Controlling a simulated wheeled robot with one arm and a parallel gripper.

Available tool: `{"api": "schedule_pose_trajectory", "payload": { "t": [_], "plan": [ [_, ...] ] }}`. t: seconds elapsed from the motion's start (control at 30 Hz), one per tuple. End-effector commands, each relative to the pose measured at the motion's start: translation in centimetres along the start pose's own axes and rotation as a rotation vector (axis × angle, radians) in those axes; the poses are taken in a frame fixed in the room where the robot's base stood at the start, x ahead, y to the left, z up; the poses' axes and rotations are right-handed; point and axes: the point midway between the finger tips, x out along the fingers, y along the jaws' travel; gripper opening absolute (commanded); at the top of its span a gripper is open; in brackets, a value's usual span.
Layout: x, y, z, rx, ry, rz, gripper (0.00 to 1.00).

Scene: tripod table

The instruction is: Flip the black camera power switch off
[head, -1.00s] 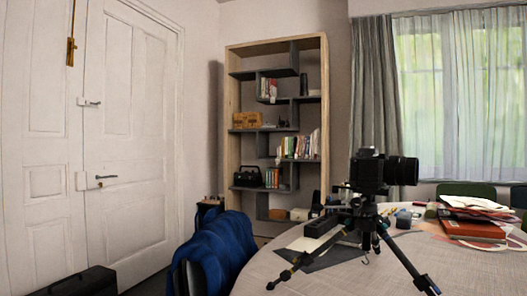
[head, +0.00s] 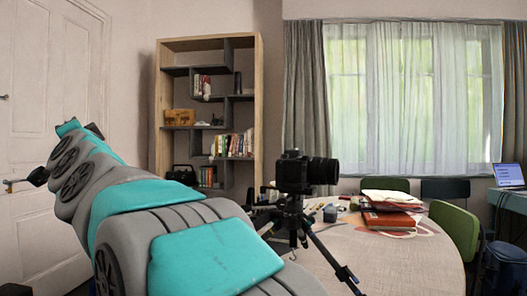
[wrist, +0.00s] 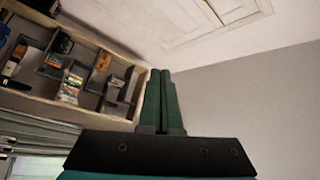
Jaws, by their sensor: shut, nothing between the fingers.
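In the head view my raised arm covers the lower left, and the fingers cannot be clearly made out there. The camera is not in the wrist view.
A stack of folders and papers (head: 390,208) lies on the table right of the camera. A green chair (head: 455,235) stands at the table's right edge. A bookshelf (head: 260,110) stands behind, also in the wrist view (wrist: 90,38). A laptop (head: 509,176) is far right.

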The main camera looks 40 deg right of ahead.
Motion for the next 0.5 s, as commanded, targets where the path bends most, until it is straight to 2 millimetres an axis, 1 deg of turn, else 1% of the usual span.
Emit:
{"api": "schedule_pose_trajectory", "payload": {
  "t": [0.03, 0.07, 0.1, 0.17, 0.2, 0.23, 0.27, 0.3, 0.37, 0.4, 0.47, 0.5],
  "plan": [
    [1.3, -2.7, -3.9, 0.079, 0.127, -0.066, 0.00],
    [1.6, -4.0, -6.4, 0.130, 0.207, -0.105, 0.00],
    [1.6, -5.6, -9.8, 0.199, 0.313, -0.157, 0.00],
    [1.1, -7.2, -14.4, 0.305, 0.466, -0.229, 0.00],
    [0.3, -7.9, -17.3, 0.377, 0.568, -0.274, 0.00],
    [-0.3, -8.2, -19.4, 0.432, 0.644, -0.308, 0.00],
    [-1.2, -8.2, -21.4, 0.486, 0.723, -0.339, 0.00],
    [-2.6, -8.1, -23.8, 0.560, 0.824, -0.381, 0.00],
    [-4.8, -7.1, -26.8, 0.670, 0.972, -0.435, 0.00],
    [-6.5, -6.2, -28.4, 0.745, 1.073, -0.470, 0.00],
    [-9.2, -4.3, -30.3, 0.856, 1.226, -0.515, 0.00],
    [-10.9, -2.7, -30.9, 0.928, 1.324, -0.538, 0.00]
  ]
}}
